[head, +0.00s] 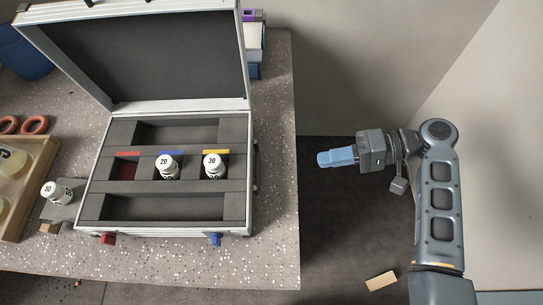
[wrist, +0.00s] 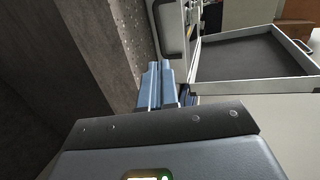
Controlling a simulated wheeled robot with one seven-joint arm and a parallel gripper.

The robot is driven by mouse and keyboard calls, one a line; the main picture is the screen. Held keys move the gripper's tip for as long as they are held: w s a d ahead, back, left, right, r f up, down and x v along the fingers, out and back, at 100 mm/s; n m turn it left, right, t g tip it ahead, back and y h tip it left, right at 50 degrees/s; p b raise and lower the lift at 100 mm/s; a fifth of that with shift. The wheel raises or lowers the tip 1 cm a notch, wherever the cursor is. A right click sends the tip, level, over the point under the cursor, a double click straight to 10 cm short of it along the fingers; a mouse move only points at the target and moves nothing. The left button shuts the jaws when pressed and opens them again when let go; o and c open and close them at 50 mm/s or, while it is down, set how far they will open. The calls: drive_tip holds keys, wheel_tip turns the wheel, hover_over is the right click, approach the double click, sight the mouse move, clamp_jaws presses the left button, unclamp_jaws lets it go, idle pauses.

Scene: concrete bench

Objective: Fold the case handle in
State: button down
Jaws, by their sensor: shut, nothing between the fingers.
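An open silver case (head: 165,232) with dark foam stands on the bench, its lid (head: 150,50) raised at the back. A dark handle (head: 256,165) shows as a thin shape on the case's right side; how far it is folded is too small to tell. My gripper (head: 322,159) is shut and empty, in the air past the bench's right edge, apart from the case and pointing left towards that side. In the wrist view my blue fingers (wrist: 160,68) are together, with part of the case (wrist: 172,25) beyond; I cannot make out the handle there.
Two white bottles (head: 167,167) (head: 215,166) stand in the foam. Another bottle (head: 56,193) is on a grey block at left, beside a wooden tray (head: 40,170). Red (head: 107,239) and blue (head: 215,239) latches are at the front. Bare bench (head: 278,130) lies right of the case.

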sight(273, 175)
drive_tip(key=p+x, duration=0.1)
drive_tip(key=x, duration=1.1)
drive_tip(key=shift+a+f, duration=0.15)
drive_tip(key=shift+a, duration=0.05)
drive_tip(key=shift+a+f, duration=0.1)
drive_tip(key=shift+a, duration=0.15)
